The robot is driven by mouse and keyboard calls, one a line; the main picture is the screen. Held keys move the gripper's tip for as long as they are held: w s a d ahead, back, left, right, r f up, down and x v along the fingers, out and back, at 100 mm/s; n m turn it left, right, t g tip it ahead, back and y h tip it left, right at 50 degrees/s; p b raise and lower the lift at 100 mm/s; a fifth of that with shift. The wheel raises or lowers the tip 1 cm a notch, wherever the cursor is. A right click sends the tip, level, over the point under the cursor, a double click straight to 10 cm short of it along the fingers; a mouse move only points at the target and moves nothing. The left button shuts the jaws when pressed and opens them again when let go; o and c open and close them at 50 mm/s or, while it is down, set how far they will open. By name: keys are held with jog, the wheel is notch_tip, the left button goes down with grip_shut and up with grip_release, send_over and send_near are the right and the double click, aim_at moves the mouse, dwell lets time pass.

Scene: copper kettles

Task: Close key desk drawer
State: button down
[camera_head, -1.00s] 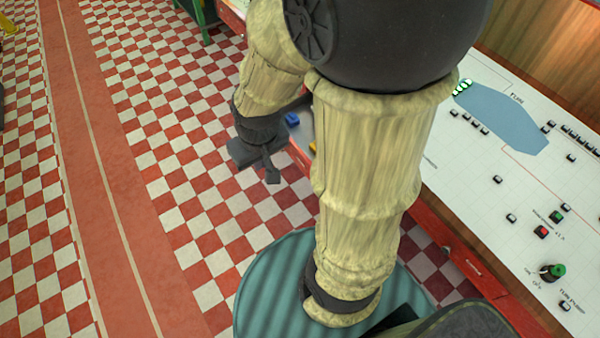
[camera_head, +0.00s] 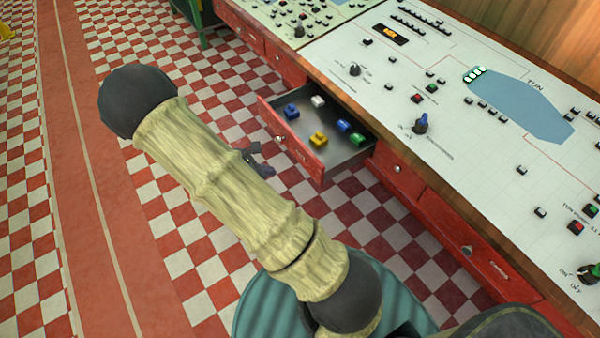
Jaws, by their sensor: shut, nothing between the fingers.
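The key desk drawer (camera_head: 350,155) is pulled out from the red desk front in the head view. Its red front panel (camera_head: 294,146) with a round knob faces left, and several small coloured blocks lie on its grey floor. My gripper (camera_head: 260,160) is dark and shut with nothing in it. It shows just outside the drawer, to the left of the front panel and apart from it as far as I can see. My pale arm hides part of the gripper.
The desk's control panel (camera_head: 470,135) with knobs and buttons lies above the drawer. Other red drawers (camera_head: 400,172) along the desk front look shut. The checkered floor (camera_head: 200,235) to the left is clear.

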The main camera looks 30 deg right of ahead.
jog(key=shift+w+d+f, duration=0.1)
dwell(0.3)
send_near(307, 167)
jog(key=x, duration=0.5)
jog(key=shift+s+f, duration=0.2)
jog(key=shift+s, duration=0.05)
jog(key=shift+d, duration=0.3)
jog(key=shift+w+d, duration=0.1)
jog(key=shift+w, duration=0.05)
